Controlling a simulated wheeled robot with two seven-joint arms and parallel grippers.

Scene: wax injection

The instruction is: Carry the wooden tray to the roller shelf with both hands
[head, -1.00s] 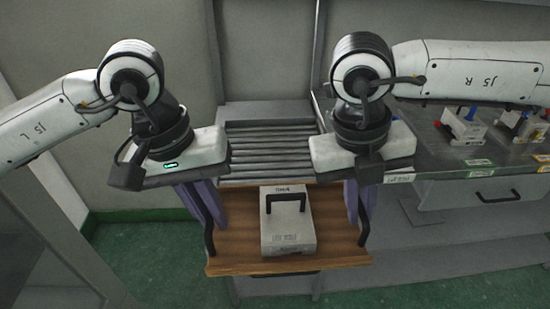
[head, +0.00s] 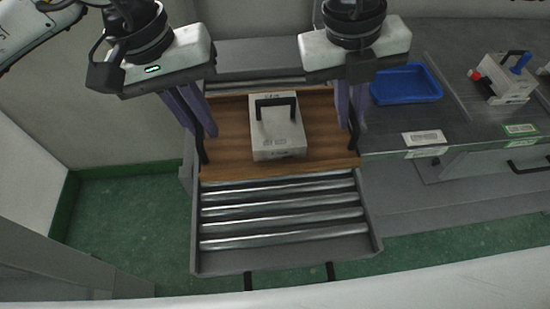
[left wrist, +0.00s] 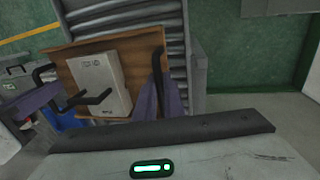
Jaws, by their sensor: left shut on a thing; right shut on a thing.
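The wooden tray (head: 228,150) lies level over the roller shelf (head: 285,222), with rollers showing in front of it and a strip behind. Whether it touches the rollers I cannot tell. A pale box (head: 278,142) with a black handle stands on the tray. My left gripper (head: 202,128) is shut on the tray's left black handle, and my right gripper (head: 350,122) is shut on the right one. The purple fingers partly hide the handles. The left wrist view also shows the tray (left wrist: 73,72), the box (left wrist: 98,85) and rollers (left wrist: 172,38).
A grey counter stands right of the shelf, with a blue tray (head: 405,85) close to my right gripper and a pale device (head: 505,90) further right. A wall is behind. Green floor (head: 130,220) is clear to the left.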

